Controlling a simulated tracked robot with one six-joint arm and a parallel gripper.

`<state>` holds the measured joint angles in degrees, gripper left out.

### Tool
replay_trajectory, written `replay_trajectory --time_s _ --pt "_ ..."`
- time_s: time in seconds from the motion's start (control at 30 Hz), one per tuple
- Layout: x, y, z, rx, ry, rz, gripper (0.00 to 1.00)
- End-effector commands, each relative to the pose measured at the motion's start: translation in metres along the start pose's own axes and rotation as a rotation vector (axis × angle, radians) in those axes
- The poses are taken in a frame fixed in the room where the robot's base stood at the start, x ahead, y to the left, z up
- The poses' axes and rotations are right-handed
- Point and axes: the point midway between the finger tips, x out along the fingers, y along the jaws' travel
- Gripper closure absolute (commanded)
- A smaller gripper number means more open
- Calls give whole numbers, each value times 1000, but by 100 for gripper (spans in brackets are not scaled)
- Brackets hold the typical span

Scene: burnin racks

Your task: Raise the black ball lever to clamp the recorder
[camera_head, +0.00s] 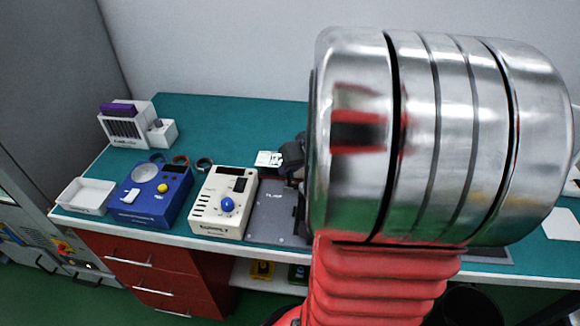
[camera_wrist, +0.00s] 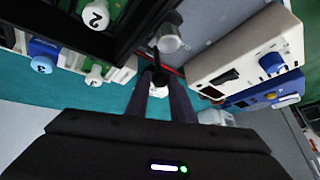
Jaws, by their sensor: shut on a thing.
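My gripper (camera_wrist: 160,78) is shut on the black ball lever (camera_wrist: 157,62), a dark arm whose ball end sits between the fingers in the wrist view. The lever rises beside a grey metal cylinder (camera_wrist: 172,40). In the head view my own arm covers the work spot; only a dark part of my gripper (camera_head: 291,158) shows at its left edge. The lever cannot be made out there. I cannot identify the recorder for certain; a black frame (camera_wrist: 128,35) stands close to the left of the lever in the wrist view.
A grey plate (camera_head: 277,222) lies under my arm on the green bench (camera_head: 220,108). Left of it stand a cream box with a blue knob (camera_head: 227,204), a blue box (camera_head: 150,210) and a white tray (camera_head: 84,196). A white numbered knob (camera_wrist: 96,14) is near the black frame.

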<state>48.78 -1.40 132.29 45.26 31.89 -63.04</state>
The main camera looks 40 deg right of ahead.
Motion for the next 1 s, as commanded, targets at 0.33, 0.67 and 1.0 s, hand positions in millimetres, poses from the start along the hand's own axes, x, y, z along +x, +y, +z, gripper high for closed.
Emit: replay_trajectory --time_s 0.33,0.67,1.0 --pt "3 2 4 26 31 -56 100" --pt "3 3 4 27 32 -55 75" --pt "1 4 1 27 39 -50 60"
